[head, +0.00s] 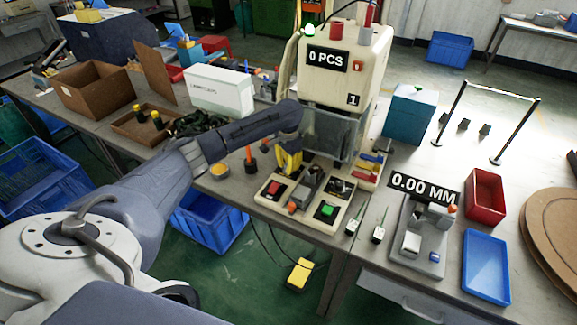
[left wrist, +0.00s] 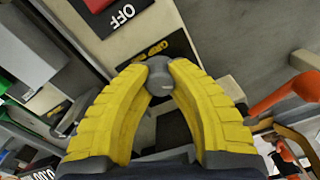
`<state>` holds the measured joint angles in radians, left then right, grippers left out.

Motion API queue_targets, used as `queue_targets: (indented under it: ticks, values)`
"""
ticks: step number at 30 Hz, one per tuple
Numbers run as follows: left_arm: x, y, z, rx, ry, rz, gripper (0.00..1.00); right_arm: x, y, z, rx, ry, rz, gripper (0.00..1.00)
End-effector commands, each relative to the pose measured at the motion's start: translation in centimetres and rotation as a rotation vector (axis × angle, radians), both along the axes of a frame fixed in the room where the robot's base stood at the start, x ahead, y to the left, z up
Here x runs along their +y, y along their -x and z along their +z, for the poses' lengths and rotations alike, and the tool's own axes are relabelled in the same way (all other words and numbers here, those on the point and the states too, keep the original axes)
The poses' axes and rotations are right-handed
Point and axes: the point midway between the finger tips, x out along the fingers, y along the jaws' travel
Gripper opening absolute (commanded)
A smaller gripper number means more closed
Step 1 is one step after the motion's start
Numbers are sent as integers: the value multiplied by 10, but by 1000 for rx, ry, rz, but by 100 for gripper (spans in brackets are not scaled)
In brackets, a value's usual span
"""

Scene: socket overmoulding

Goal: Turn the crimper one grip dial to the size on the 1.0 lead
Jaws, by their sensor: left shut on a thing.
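Crimper one is the cream press (head: 345,85) with a "0 PCS" display and a "1" plate in the head view. My left gripper (left wrist: 160,72) has yellow ribbed fingers closed at their tips on a grey round dial (left wrist: 161,88), beside a black plate reading "GRIP" (left wrist: 172,47). In the head view my left gripper (head: 289,160) reaches down at the front left of the press and hides the dial. The dial's pointer and setting cannot be read. Two small leads (head: 353,226) (head: 378,234) lie right of the control panel; their sizes cannot be read. My right gripper is not in view.
A control panel (head: 270,202) with red and green buttons sits in front of the press. An orange-handled tool (head: 249,160) stands left of my gripper. A gauge reading "0.00 MM" (head: 425,187), a red bin (head: 485,195) and a blue tray (head: 486,266) are on the right.

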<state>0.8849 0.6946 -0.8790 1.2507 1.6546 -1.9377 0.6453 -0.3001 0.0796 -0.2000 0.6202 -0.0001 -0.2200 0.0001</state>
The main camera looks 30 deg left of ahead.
Motion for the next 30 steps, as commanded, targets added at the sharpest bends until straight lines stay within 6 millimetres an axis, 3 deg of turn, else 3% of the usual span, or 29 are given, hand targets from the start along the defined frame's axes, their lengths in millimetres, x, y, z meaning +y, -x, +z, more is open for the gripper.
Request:
queue_targets:
  ticks: [1, 2, 9, 20, 30]
  values:
    - [1, 0, 0, 0, -2, 0, 0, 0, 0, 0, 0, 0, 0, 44]
    - [1, 0, 0, 0, -2, 0, 22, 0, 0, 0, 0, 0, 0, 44]
    - [1, 0, 0, 1, -1, -1, 50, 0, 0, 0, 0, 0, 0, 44]
    - [1, 0, 5, -1, -2, -2, 51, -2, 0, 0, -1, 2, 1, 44]
    - [1, -1, 57, -4, -2, -2, 51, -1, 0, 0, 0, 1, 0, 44]
